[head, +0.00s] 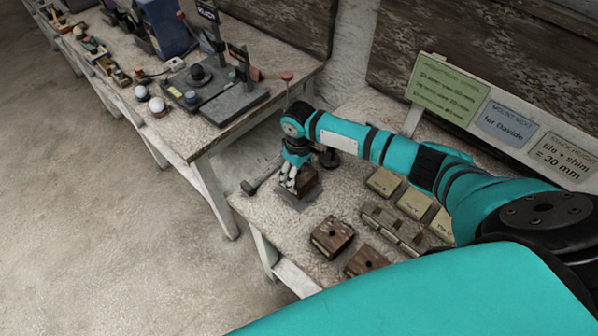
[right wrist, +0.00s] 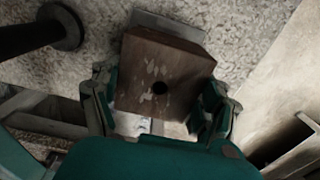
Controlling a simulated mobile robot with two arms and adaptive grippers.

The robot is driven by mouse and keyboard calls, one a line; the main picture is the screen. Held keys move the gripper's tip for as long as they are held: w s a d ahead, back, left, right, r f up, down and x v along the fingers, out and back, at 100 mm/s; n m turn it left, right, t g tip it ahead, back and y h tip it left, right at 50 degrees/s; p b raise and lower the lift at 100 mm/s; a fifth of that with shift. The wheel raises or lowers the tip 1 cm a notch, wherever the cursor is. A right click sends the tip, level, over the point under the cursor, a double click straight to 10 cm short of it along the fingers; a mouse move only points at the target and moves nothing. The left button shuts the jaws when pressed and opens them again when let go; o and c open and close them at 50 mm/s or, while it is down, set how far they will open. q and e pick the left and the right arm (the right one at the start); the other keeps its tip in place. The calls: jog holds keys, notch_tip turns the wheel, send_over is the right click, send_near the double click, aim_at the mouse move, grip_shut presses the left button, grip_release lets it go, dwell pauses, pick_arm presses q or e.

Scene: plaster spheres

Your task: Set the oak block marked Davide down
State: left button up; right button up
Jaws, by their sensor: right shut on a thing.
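My right gripper (head: 289,183) is shut on a dark brown wooden block (head: 309,184), the one that fits the task's oak block. In the right wrist view the block (right wrist: 165,78) sits between the two fingers (right wrist: 160,112), with a dark round hole and pale scuffs on its top. I can read no name on it. A flat grey plate (head: 297,203) lies under the block and shows past its far edge in the wrist view (right wrist: 170,23). I cannot tell whether block and plate touch. My left gripper is not in view.
Two similar brown blocks (head: 332,236) (head: 366,260) with holes stand nearby. Pale labelled blocks (head: 384,181) and a divided tray (head: 392,226) lie to the right. A hammer-like tool (head: 262,177) lies left of the plate. A sign board (head: 505,128) stands behind.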

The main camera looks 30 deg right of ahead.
jog(key=shift+f+b, duration=0.55)
jog(key=shift+f, duration=0.85)
dwell(0.4)
jog(key=o, duration=1.4)
jog(key=shift+o, duration=0.2)
jog(key=shift+r, duration=0.1)
jog(key=shift+r+p, duration=1.95)
jog(key=shift+p, duration=0.25)
